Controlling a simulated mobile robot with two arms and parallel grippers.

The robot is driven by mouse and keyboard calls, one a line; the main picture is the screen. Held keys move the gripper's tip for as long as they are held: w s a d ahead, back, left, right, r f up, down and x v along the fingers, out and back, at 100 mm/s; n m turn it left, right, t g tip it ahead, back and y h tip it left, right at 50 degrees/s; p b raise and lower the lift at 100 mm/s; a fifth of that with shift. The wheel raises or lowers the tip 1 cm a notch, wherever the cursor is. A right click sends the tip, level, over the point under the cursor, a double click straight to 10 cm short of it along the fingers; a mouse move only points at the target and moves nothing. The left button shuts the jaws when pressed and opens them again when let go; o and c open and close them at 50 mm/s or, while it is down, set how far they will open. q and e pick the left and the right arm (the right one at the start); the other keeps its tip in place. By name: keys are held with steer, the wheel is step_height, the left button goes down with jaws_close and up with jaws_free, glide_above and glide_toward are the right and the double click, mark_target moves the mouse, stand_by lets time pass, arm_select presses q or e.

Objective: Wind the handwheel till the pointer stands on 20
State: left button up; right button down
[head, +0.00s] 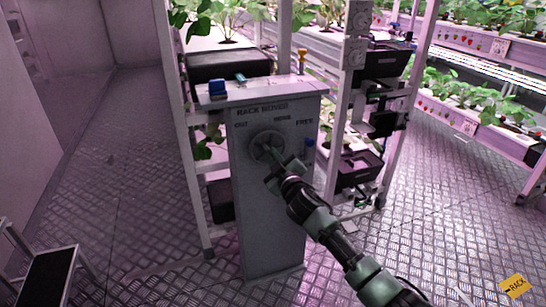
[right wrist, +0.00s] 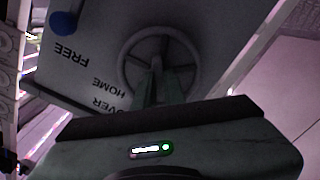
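The handwheel (head: 264,139) is a round grey wheel on the front of a grey pedestal (head: 262,215) lettered RACK MOVER, with OUT, HOME and FREE below. In the right wrist view the handwheel (right wrist: 128,48) shows its rim and spokes. My right gripper (head: 276,158) reaches up to the wheel from the lower right. In the right wrist view its fingers (right wrist: 159,75) lie close together over the wheel's middle and lower part. I cannot tell whether they grip it. I cannot make out a pointer or the number 20. My left gripper is not in view.
A blue knob (head: 310,143) sits on the pedestal's right side, and a blue block (head: 217,88) on its top. Plant racks (head: 199,150) stand close behind. A step stool (head: 48,275) is at lower left. A yellow RACK tag (head: 514,286) lies at lower right.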

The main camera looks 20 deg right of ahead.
steer(key=shift+n+p, duration=0.4)
steer(key=shift+n, duration=0.6)
steer(key=shift+n+p, duration=0.35)
steer(key=shift+n, duration=0.85)
steer(key=n, duration=0.2)
steer(key=shift+n, duration=0.3)
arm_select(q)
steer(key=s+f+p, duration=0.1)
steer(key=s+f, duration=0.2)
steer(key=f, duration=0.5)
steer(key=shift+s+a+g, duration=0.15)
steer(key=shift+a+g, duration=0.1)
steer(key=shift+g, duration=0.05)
arm_select(e)
steer(key=shift+f+n, duration=0.1)
steer(key=shift+n, duration=1.3)
steer(key=c, duration=1.5)
jaws_free()
